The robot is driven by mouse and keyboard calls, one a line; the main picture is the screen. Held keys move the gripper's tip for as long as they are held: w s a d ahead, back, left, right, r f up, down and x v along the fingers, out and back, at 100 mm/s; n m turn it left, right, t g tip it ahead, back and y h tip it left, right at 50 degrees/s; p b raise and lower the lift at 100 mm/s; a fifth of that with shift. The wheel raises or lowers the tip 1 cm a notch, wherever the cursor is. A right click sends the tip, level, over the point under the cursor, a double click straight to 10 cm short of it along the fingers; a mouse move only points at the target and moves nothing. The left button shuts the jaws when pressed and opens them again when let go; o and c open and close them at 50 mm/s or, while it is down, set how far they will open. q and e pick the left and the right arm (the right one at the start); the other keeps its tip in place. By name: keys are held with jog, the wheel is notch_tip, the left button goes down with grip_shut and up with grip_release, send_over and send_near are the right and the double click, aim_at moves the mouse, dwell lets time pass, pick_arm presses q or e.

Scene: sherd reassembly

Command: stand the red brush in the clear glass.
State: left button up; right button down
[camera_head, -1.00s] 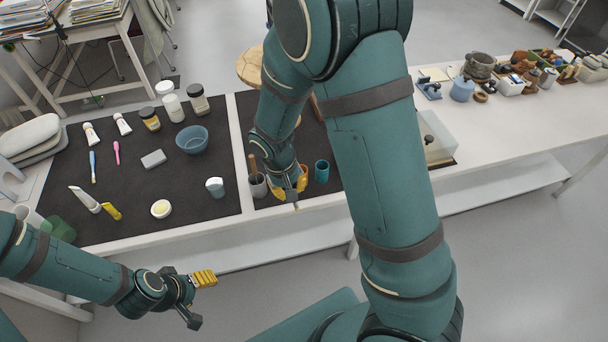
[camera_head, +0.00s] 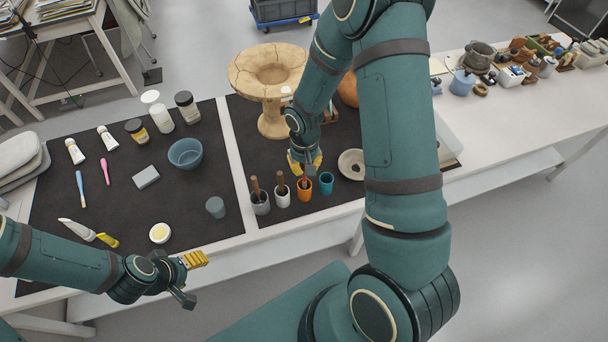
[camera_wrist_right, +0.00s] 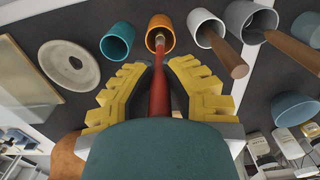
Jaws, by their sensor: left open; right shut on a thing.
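The clear glass (camera_head: 215,207) stands empty-looking near the front of the dark mat, left of the row of cups. It also shows at the right wrist view's upper right edge (camera_wrist_right: 307,28). My right gripper (camera_head: 304,163) is above the orange cup (camera_head: 304,190). In the right wrist view its yellow fingers (camera_wrist_right: 158,92) are shut on the red brush (camera_wrist_right: 159,92). The brush's far end overlaps the orange cup's mouth; how deep it sits is unclear. My left gripper (camera_head: 190,278) is open and empty in front of the table.
A grey cup (camera_head: 261,205) and a white cup (camera_head: 282,198), each with a brown handle, stand between the glass and the orange cup. A teal cup (camera_head: 326,184) is right of it.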

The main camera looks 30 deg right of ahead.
aim_at(305, 188)
notch_tip(305, 188, down, 4)
jog(key=shift+r, duration=0.2)
jog(key=shift+f, duration=0.2)
jog(key=shift+f+b, duration=0.15)
jog(key=shift+b, duration=0.15)
jog(key=c, duration=1.1)
grip_release()
